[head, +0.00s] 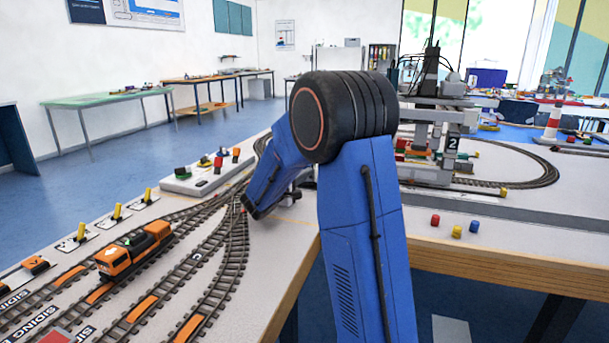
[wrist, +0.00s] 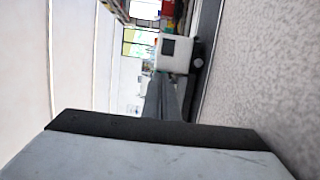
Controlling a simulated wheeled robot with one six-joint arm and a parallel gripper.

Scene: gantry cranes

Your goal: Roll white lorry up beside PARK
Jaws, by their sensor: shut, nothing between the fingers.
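The white lorry (wrist: 176,57) shows in the wrist view, turned sideways in the picture, with a dark window and a pale wheel at its right side. My gripper (wrist: 161,97) is shut and empty, its grey fingers pointing toward the lorry. The fingertips overlap the lorry's lower edge in this view; I cannot tell whether they touch it. In the head view my blue arm covers the lorry, and my gripper (head: 291,196) is mostly hidden behind it. No PARK marking is readable in either view.
An orange locomotive (head: 134,250) stands on the sidings at left. A white control box (head: 205,178) with coloured knobs lies behind the tracks. At right, a grey gantry crane (head: 430,150) marked 2 stands by a grey road strip (head: 500,214). Red, yellow and blue cylinders (head: 457,232) stand near the edge.

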